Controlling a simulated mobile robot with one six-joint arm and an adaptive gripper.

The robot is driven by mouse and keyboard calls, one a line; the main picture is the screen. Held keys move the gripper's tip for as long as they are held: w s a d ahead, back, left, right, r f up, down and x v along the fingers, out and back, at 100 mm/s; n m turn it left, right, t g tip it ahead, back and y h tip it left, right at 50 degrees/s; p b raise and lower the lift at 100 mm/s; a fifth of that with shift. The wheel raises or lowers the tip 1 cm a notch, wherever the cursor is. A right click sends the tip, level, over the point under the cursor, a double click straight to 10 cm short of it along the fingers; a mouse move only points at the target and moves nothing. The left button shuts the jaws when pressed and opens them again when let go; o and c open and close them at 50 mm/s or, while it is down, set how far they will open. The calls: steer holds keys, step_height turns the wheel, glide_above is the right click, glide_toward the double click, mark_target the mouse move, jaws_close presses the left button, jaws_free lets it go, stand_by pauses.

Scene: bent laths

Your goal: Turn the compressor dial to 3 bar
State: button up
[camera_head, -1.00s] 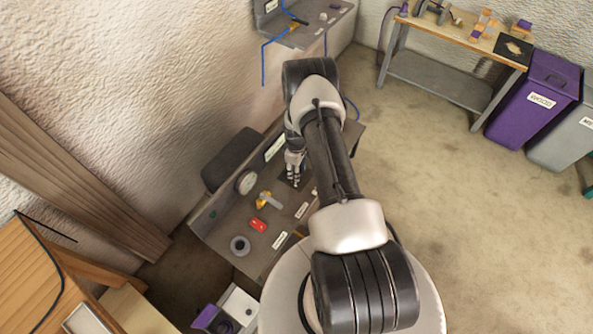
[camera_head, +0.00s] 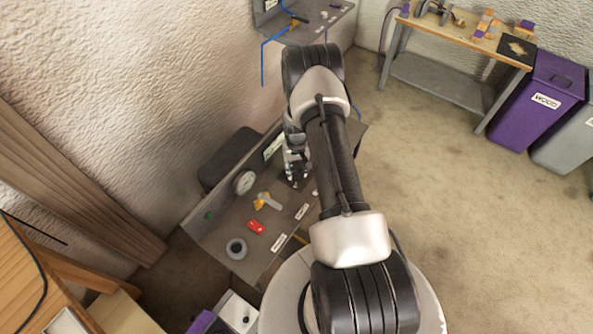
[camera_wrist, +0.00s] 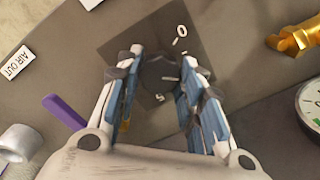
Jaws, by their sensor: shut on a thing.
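The compressor dial is a dark knob (camera_wrist: 160,72) on a dark square plate (camera_wrist: 120,45) in the wrist view. A white 0 shows beyond the knob, and a white numeral that looks like a 5 shows on its near side. A short white mark lies between the knob and the 0. My gripper (camera_wrist: 160,75) has its fingers on both sides of the knob and is shut on it. In the head view my gripper (camera_head: 294,176) is down at the panel, and the arm and fingers hide most of the dial. I cannot tell the dial's setting.
On the panel are a round white gauge (camera_head: 244,183), a brass valve with a grey lever (camera_head: 268,202), a red part (camera_head: 256,228) and a grey ring (camera_head: 237,249). The wrist view shows an AIR OUT label (camera_wrist: 17,63) and a purple lever (camera_wrist: 63,112). Open floor (camera_head: 440,230) lies right.

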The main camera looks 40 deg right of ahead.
mark_target(296, 171)
steer(key=shift+m+b, duration=0.6)
steer(key=shift+m, duration=1.7)
steer(key=o, duration=1.1)
step_height(296, 171, up, 12)
steer(key=shift+r, duration=0.1)
